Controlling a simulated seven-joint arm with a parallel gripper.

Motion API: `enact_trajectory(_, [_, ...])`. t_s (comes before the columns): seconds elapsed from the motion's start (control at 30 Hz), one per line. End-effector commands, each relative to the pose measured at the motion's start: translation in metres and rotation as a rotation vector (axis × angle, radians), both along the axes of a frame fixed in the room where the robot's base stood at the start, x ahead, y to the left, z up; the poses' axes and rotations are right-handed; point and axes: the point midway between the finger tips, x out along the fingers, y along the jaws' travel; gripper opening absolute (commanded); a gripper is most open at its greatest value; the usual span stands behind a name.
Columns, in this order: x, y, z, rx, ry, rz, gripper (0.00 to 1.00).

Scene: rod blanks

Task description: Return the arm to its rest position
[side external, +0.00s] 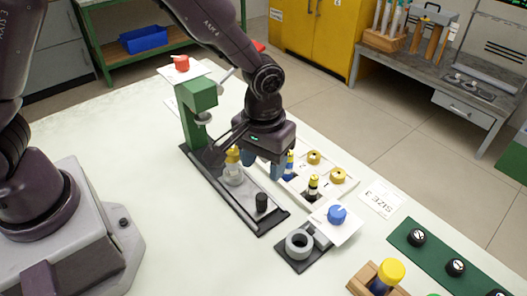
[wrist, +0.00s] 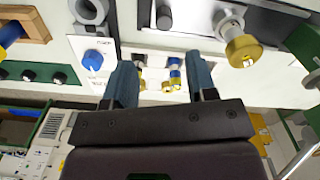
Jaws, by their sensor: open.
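My gripper (side external: 264,172) hangs over the work table, between the green press (side external: 198,112) and the white numbered tray (side external: 325,160). In the wrist view my gripper (wrist: 160,62) has its two blue fingers spread apart with nothing held between them. Small banded rods stand in the tray: one yellow and black (side external: 312,186), one blue and yellow (side external: 290,164) partly hidden beside the fingers. Two gold round pieces (side external: 337,175) also sit on the tray. A yellow-topped piece (side external: 233,157) stands on the press's dark base, just left of the fingers.
A black post (side external: 262,203) rises from the press base. Nearby are a grey ring (side external: 299,244), a blue knob (side external: 337,214) and a card reading SIZE 3 (side external: 381,198). A red knob (side external: 181,62) is at the back. A green panel (side external: 436,250) lies right. The table's left middle is clear.

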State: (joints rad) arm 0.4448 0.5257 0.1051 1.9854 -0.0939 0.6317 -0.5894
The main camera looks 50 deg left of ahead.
Motion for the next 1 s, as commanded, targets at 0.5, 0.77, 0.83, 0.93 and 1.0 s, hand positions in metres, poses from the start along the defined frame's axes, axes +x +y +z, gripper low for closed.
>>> enact_trajectory(0.5, [0.0,0.0,0.022,0.001,0.0,0.0,0.52])
enact_trajectory(0.77, [-0.02,0.007,0.019,0.018,0.061,-0.153,0.52])
enact_trajectory(0.83, [-0.03,0.013,0.034,0.011,0.061,-0.218,0.52])
enact_trajectory(0.93, [-0.043,0.025,0.057,-0.002,0.044,-0.281,0.52])
enact_trajectory(1.0, [-0.052,0.034,0.074,-0.011,0.02,-0.319,0.52])
